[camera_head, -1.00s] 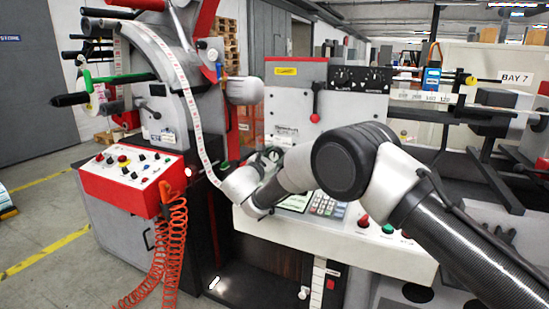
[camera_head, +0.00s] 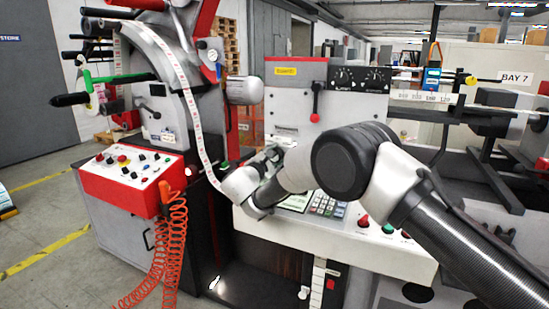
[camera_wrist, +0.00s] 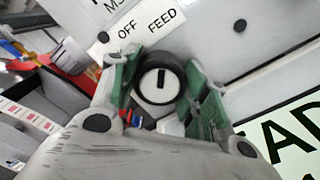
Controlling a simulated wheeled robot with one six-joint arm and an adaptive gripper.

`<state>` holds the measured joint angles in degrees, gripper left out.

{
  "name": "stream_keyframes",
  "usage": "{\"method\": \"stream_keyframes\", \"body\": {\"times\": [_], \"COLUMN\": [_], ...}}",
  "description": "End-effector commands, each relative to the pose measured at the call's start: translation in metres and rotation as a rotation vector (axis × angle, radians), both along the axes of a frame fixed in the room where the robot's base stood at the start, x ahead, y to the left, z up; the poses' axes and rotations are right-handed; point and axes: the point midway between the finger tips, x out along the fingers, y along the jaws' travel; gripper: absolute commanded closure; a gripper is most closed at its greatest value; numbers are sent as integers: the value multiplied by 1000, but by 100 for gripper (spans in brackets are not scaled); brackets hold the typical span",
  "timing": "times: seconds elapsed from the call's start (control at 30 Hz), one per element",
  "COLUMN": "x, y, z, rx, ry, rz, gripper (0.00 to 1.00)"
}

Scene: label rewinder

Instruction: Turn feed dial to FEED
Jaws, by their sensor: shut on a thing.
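The pointer line stands nearly upright in the picture, aimed more towards the FEED word than OFF. My gripper (camera_wrist: 162,88) has its green-padded fingers on either side of the dial and is shut on it. In the head view my gripper (camera_head: 268,157) is small at the machine's front, and the dial cannot be made out there.
A white panel with a keypad (camera_head: 328,206) and buttons lies below my wrist. A red control box (camera_head: 130,180) with a coiled orange hose (camera_head: 172,250) stands to the left. A label strip (camera_head: 190,95) runs down close to my wrist.

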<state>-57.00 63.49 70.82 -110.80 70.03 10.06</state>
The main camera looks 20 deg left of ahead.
Motion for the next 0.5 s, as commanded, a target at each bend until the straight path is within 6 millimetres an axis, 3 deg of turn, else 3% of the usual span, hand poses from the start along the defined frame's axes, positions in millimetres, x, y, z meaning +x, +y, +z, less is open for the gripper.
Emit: {"method": "stream_keyframes", "body": {"times": [0.3, 0.33, 0.43, 0.5], "x": [0, 0, 0, 0], "y": [0, 0, 0, 0], "z": [-1, -1, -1, -1], "rx": [2, 2, 2, 1], "ry": [1, 1, 1, 1], "rz": [-1, -1, -1, -1], "gripper": [78, 53, 35, 33]}}
